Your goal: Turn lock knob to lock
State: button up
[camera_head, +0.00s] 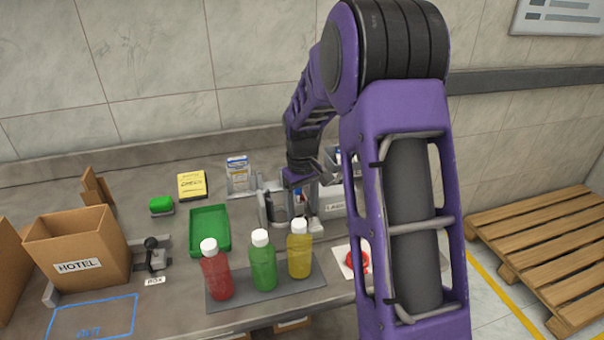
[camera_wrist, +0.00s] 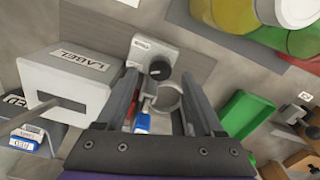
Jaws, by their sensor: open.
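The lock knob (camera_wrist: 159,70) looks like a round black knob with a pale pointer mark, on a light grey plate (camera_wrist: 152,52) with a small label I cannot read clearly. My gripper (camera_wrist: 158,78) is open in the wrist view, its two dark fingers on either side of the knob's image. I cannot tell whether the fingers touch the knob or how deep they reach. In the head view my gripper (camera_head: 288,203) is at the back of the bench, behind the bottles, partly hidden by my arm. I cannot make out the knob there.
A grey ring (camera_wrist: 167,98) lies close by the knob, between the fingers. A white LABEL box (camera_wrist: 70,85) stands to the left. The red (camera_head: 217,276), green (camera_head: 263,266) and yellow (camera_head: 299,255) bottles stand on a grey mat in front. A green tray (camera_head: 209,206) is left.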

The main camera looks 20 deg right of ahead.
notch_tip(320, 180, up, 15)
jog(key=p, duration=0.1)
dwell(0.4)
